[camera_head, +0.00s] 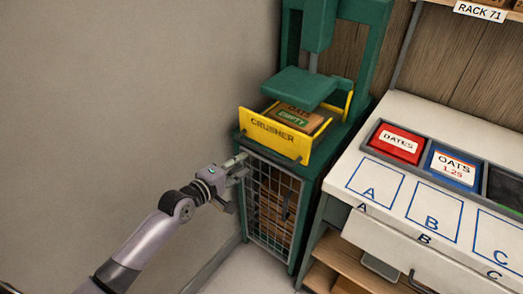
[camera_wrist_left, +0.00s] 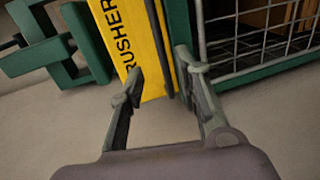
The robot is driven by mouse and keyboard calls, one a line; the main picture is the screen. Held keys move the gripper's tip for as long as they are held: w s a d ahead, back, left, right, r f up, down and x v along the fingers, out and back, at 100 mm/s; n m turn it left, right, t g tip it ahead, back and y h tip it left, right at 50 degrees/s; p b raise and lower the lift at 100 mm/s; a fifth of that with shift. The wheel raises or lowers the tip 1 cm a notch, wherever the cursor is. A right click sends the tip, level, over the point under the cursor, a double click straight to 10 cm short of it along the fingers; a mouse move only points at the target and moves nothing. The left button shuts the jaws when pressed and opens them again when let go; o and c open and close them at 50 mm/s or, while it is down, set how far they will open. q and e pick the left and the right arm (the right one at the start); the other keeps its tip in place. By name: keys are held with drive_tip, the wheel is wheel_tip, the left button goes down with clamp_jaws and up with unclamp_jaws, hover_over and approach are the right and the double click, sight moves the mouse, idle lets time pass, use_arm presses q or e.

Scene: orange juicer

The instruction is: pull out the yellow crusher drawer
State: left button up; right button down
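The yellow crusher drawer (camera_head: 274,136) is marked CRUSHER and sits in the green machine (camera_head: 318,130). It appears to stand out from under the green press plate, with a carton (camera_head: 298,115) marked OATS and EMPTY inside. My left gripper (camera_head: 238,165) is just below and left of the drawer front, by the top of the mesh door. In the left wrist view its fingers (camera_wrist_left: 160,72) are open and apart, with the yellow drawer front (camera_wrist_left: 135,35) beyond them. A dark bar (camera_wrist_left: 163,45) runs along the front's edge. I see no clear contact. My right gripper is not in view.
Below the drawer is a mesh-door cabinet (camera_head: 271,205) with a handle. A bare wall (camera_head: 120,90) is at the left. Some floor is free before the cabinet.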

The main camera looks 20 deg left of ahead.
sight(261, 151)
use_arm(q)
drive_tip(key=x, duration=1)
drive_tip(key=shift+w+b, duration=0.25)
drive_tip(key=shift+b, duration=0.1)
drive_tip(key=shift+c, duration=0.5)
clamp_jaws()
